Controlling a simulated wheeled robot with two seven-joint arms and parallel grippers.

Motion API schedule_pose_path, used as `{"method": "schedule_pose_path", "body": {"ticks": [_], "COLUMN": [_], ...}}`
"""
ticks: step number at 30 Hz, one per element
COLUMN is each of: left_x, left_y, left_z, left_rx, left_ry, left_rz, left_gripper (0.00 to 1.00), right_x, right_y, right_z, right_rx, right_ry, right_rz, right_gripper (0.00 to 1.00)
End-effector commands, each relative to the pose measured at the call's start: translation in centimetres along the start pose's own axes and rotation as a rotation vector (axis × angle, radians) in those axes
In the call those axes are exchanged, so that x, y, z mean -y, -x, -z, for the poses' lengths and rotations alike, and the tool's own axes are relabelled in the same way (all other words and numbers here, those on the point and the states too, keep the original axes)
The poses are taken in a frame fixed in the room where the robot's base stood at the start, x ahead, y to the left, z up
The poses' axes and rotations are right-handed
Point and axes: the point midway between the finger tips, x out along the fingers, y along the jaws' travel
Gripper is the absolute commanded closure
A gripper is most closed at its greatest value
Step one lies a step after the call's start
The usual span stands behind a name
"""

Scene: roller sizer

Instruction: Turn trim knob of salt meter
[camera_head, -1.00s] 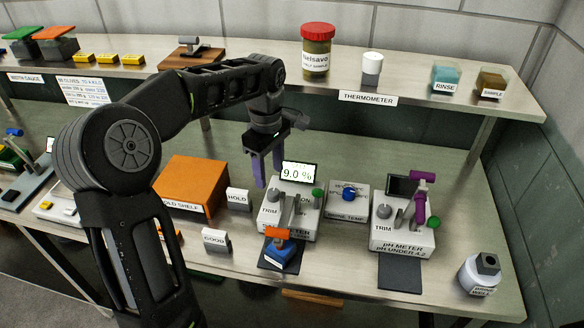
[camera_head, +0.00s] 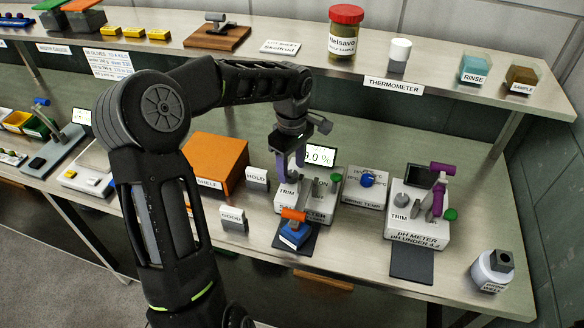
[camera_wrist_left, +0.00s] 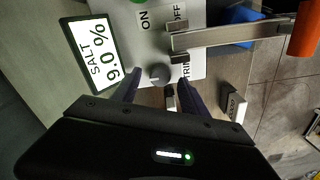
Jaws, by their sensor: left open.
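The salt meter (camera_head: 325,199) is a white box on the lower bench, with a lit display (camera_wrist_left: 92,50) reading SALT 9.0 %. Its grey round trim knob (camera_wrist_left: 159,72) sits beside the TRIM label in the left wrist view. My left gripper (camera_head: 291,176) is down at the left side of the meter, over the TRIM corner. In the left wrist view the open dark fingers (camera_wrist_left: 160,83) point at the knob, one on each side of it in the picture. I cannot tell whether they touch it. My right gripper is not in view.
A grey lever with an orange grip (camera_head: 293,215) stands at the meter's front, by a blue block (camera_head: 295,235). The orange shelf (camera_head: 215,158), HOLD block (camera_head: 257,180) and GOOD block (camera_head: 232,219) lie left. The brine temperature box (camera_head: 364,187) and pH meter (camera_head: 419,226) stand right.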

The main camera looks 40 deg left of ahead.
Motion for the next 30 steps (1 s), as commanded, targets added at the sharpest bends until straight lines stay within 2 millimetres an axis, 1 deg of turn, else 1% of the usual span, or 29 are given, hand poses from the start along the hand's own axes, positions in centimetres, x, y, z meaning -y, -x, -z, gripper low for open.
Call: {"method": "schedule_pose_path", "body": {"ticks": [3,5,13,14,30], "left_x": [0.0,0.0,0.0,0.0,0.0], "left_y": [-1.2,-1.5,-1.7,-1.7,-1.7], "left_z": [-0.1,-0.1,-0.1,-0.1,-0.1], "left_rx": [0.002,0.001,0.001,0.001,0.001], "left_ry": [-0.001,-0.002,-0.001,-0.001,0.0], "left_rz": [0.001,0.0,-0.001,-0.001,-0.001], "left_gripper": [0.48,0.48,0.48,0.49,0.94], "right_x": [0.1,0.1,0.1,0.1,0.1], "right_y": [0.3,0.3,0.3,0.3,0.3], "right_z": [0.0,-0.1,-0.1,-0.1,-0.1], "right_rx": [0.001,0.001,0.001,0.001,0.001], "right_ry": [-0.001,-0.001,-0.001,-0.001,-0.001], "right_rz": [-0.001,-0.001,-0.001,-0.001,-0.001], "right_gripper": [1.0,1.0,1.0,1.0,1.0]}}
